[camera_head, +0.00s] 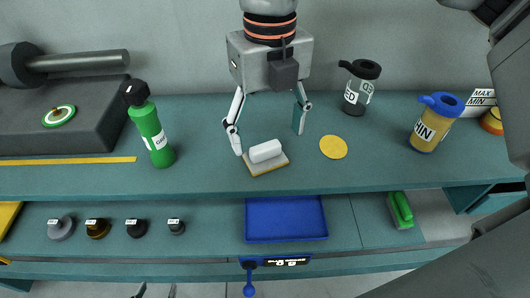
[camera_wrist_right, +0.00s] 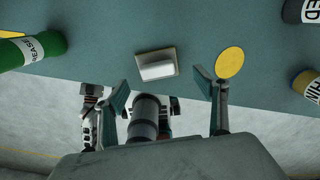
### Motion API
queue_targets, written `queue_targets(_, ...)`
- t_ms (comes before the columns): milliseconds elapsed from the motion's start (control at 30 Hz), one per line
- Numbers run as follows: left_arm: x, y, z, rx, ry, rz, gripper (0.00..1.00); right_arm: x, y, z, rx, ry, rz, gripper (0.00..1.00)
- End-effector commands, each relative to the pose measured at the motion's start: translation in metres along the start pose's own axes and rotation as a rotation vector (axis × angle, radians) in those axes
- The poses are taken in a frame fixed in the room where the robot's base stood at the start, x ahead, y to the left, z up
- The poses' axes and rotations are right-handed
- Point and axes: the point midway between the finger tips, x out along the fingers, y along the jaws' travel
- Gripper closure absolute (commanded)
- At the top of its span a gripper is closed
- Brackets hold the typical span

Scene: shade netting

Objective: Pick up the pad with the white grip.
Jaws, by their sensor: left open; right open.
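The pad is a thin tan plate with a white block grip (camera_head: 265,151) on top. It lies flat on the teal worktop near its front edge, left of a yellow disc. My right gripper (camera_head: 268,139) reaches down over the worktop, open and empty. Its left fingertip appears close beside the pad's left end; its other finger is behind and to the right. In the right wrist view the white grip (camera_wrist_right: 157,66) shows in line with the gap between the fingers (camera_wrist_right: 162,82). My left gripper (camera_head: 156,292) is open at the bottom edge, mostly cut off.
A green bottle (camera_head: 152,130) stands left. The yellow disc (camera_head: 333,147) lies right of the pad. A dark-lidded jar (camera_head: 358,87) and a blue-capped container (camera_head: 436,122) stand further right. A lower shelf holds a blue tray (camera_head: 286,219), several small knobs and a green item (camera_head: 401,210).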

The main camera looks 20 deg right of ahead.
Motion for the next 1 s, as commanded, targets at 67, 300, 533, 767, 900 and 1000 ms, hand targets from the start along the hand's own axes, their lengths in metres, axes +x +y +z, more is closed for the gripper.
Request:
queue_targets(67, 0.0, 0.0, 0.001, 0.001, -0.001, 0.0, 0.51, 0.01, 0.001, 0.001, -0.001, 0.004, -0.001, 0.28)
queue_targets(300, 0.0, 0.001, 0.004, 0.001, -0.004, 0.001, 0.51, 0.043, 0.003, 0.004, -0.002, 0.004, 0.0, 0.28)
queue_targets(533, 0.0, 0.001, 0.002, 0.002, -0.003, 0.0, 0.51, 0.046, 0.004, 0.005, -0.001, 0.001, 0.001, 0.28)
queue_targets(767, 0.0, 0.001, 0.002, 0.002, -0.002, 0.0, 0.51, 0.046, 0.004, 0.005, -0.002, 0.001, 0.001, 0.7)
queue_targets(900, 0.0, 0.001, 0.002, 0.002, -0.002, 0.0, 0.51, 0.046, 0.004, 0.005, -0.002, 0.001, 0.001, 0.73)
queue_targets(1000, 0.0, 0.001, 0.002, 0.002, -0.002, 0.001, 0.51, 0.046, 0.004, 0.005, -0.002, 0.001, 0.001, 0.73)
